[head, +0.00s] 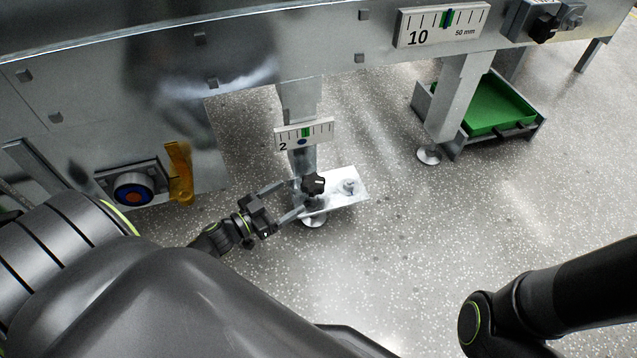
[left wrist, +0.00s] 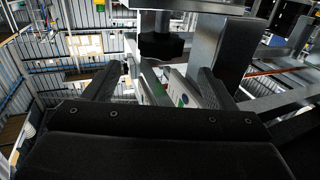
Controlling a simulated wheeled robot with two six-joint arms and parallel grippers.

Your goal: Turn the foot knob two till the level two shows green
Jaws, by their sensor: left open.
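Foot knob two (head: 313,184) is a black lobed knob low on the leg, above a round foot on a metal plate. In the left wrist view the knob (left wrist: 161,46) shows just beyond the fingertips, between their lines. My left gripper (head: 291,200) is open, its fingers pointing at the knob from the left; I cannot tell if they touch it. Level two (head: 305,134) is a white plate marked 2 on the leg, with tick marks, a green patch near its middle and a blue spot below. My right gripper is out of view.
A white scale marked 10 (head: 442,25) sits on the beam. A green tray (head: 497,104) lies in a grey frame at right. The speckled floor (head: 420,220) right of the foot is clear.

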